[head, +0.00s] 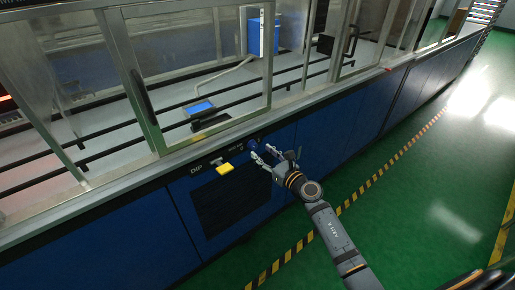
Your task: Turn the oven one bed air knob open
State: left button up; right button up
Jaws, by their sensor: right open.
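A small round blue knob (253,144) sits on the upper front of the blue cabinet, to the right of the yellow handle. I take it for the bed air knob; its label is too small to read. My right gripper (269,153) is open and empty, close to the knob on its lower right side. Its fingers point toward the panel. I cannot tell whether a fingertip touches the knob. The knob's turned position is not clear. My left gripper is not in view.
A yellow handle (225,168) sticks out by a "DIP" label above a dark vent panel (231,207). Glass-framed doors and dark rails run above the counter, with a small blue screen (201,107) behind. The green floor (420,190) at right is clear.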

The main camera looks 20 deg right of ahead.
aim_at(255, 146)
jog(key=shift+x, duration=1.85)
jog(key=shift+c, duration=0.4)
grip_shut()
